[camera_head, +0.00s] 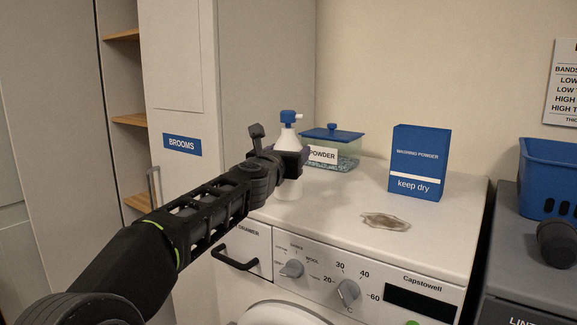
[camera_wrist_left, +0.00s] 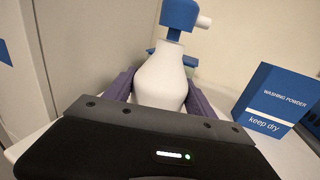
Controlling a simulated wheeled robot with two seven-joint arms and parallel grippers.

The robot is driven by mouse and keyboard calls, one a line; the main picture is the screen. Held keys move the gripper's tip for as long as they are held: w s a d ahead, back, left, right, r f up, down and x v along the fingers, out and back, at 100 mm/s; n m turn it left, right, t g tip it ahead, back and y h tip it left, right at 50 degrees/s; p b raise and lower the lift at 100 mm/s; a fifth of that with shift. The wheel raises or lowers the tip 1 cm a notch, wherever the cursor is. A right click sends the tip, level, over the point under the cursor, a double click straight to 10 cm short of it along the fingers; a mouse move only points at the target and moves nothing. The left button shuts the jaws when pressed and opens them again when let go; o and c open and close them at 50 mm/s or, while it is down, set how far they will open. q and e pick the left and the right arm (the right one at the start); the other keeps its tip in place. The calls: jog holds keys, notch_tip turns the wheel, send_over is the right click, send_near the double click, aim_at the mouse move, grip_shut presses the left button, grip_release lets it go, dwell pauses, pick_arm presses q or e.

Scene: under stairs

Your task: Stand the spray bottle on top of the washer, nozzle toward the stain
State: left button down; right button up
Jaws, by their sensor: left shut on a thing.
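The white spray bottle (camera_head: 287,148) with a blue head stands upright at the left part of the washer top (camera_head: 330,205); its base appears to be on or very close to the surface. Its white nozzle points right in the head view. My left gripper (camera_head: 293,157) is shut around the bottle's body. In the left wrist view, the bottle (camera_wrist_left: 160,80) sits between the two fingers, its nozzle pointing right. The stain (camera_head: 386,222) is a brownish-grey patch on the washer top, right of and nearer than the bottle. My right gripper is not in view.
A glass powder box with blue lid (camera_head: 332,133) stands just behind the bottle. A blue washing powder carton (camera_head: 419,160) stands behind the stain. A blue basket (camera_head: 550,175) sits on the grey machine at right. The tall brooms cabinet (camera_head: 182,100) is at left.

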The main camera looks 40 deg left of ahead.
pick_arm(q)
jog(key=m+h, duration=0.2)
jog(key=h, duration=0.1)
jog(key=m+t+h, duration=0.1)
jog(key=m+h, duration=0.1)
jog(key=h, duration=0.1)
jog(key=shift+w+a+h, duration=0.1)
jog(key=shift+h, duration=0.2)
jog(key=shift+c, duration=1.2)
grip_release()
jog(key=shift+d, duration=0.2)
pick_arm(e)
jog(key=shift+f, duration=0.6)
pick_arm(q)
jog(key=s+b, duration=0.1)
jog(key=s, duration=0.7)
jog(key=shift+b, duration=0.4)
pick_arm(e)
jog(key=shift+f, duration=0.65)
pick_arm(q)
jog(key=shift+a, duration=0.15)
jog(key=shift+f, duration=0.1)
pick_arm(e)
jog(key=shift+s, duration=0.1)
